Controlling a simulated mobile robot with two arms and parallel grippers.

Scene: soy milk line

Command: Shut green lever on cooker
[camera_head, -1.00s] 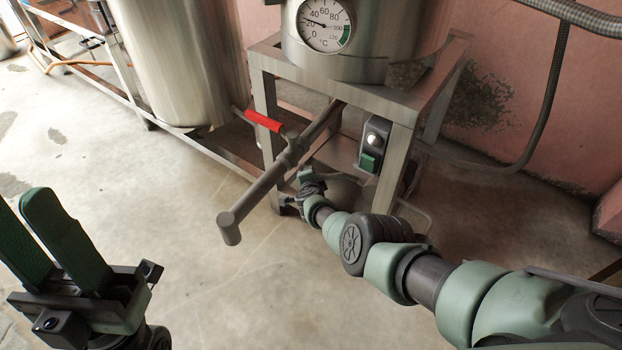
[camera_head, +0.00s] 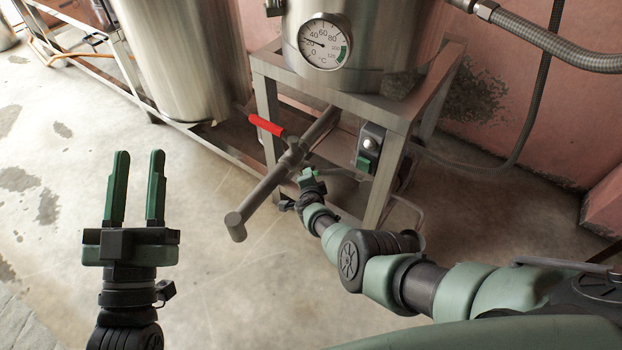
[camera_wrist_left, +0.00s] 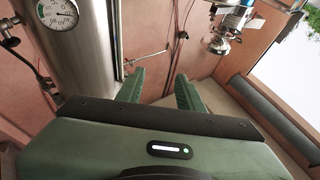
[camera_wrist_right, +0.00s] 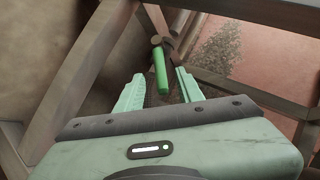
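The green lever (camera_wrist_right: 161,72) shows in the right wrist view as a bright green bar under the cooker's frame. It lies between the two fingers of my right gripper (camera_wrist_right: 160,88), which stand apart on either side with visible gaps. The cooker (camera_head: 350,75) is a steel vessel with a dial gauge. My left gripper (camera_head: 135,190) is open and empty at the left, fingers pointing up, away from the cooker.
A red-handled lever (camera_head: 266,125) sits on the grey drain pipe (camera_head: 262,200), which sticks out toward me. A switch box (camera_head: 369,147) is on the stand's leg (camera_head: 386,180). A tall steel tank (camera_head: 185,60) stands at the left. The floor in front is clear.

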